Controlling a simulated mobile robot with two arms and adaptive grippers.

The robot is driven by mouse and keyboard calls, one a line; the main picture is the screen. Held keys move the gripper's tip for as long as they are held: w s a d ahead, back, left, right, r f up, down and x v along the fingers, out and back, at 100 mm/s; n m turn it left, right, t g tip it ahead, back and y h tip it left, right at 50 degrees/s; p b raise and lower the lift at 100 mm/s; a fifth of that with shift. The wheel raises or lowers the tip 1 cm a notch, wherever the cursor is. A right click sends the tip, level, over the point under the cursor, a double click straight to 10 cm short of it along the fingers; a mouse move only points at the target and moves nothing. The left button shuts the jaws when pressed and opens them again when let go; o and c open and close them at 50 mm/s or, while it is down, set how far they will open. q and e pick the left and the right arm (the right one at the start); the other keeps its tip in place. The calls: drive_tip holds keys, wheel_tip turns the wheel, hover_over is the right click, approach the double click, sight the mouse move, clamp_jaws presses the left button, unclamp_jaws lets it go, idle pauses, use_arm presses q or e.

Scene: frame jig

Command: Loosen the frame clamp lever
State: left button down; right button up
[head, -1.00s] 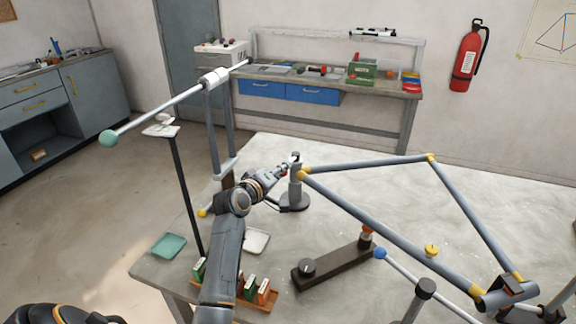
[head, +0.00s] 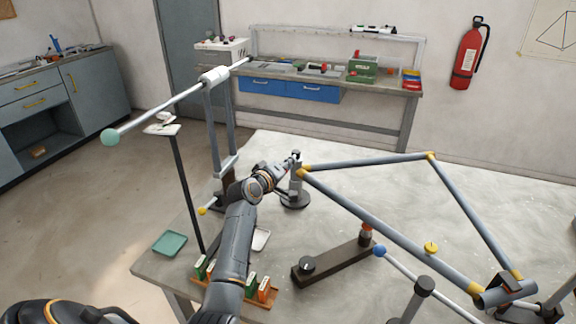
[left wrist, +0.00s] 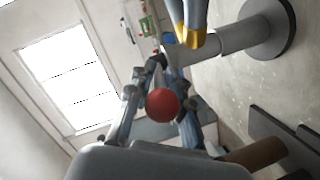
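The bicycle-like frame (head: 385,234) of grey tubes with yellow joints stands on the table. Its upper left joint sits at a grey clamp post (head: 296,187) on a round dark base. My left gripper (head: 288,164) is at the top of this post. In the left wrist view, a red ball (left wrist: 163,105), which looks like the clamp lever's end knob, lies between the fingers of my gripper (left wrist: 160,72). The fingers come close together beyond the ball and appear shut on the lever; its shaft is mostly hidden. My right gripper is not in view.
A dark bar fixture (head: 335,262) with a knob lies in front of the post. A tall stand holds a long rod (head: 165,108). The table's back is clear.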

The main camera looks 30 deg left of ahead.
use_arm(q)
drive_tip(key=shift+f, duration=0.1)
drive_tip(key=a+m+h+b, duration=0.1)
drive_tip(key=h+b, duration=0.1)
drive_tip(key=b, duration=0.1)
drive_tip(key=a+m+h+b, duration=0.1)
drive_tip(key=m+h+b, duration=0.1)
drive_tip(key=b, duration=0.1)
drive_tip(key=shift+b, duration=0.4)
drive_tip(key=c, duration=1.5)
unclamp_jaws()
drive_tip(key=shift+s, duration=0.1)
drive_tip(key=shift+o, duration=0.5)
drive_tip(key=shift+s, duration=0.1)
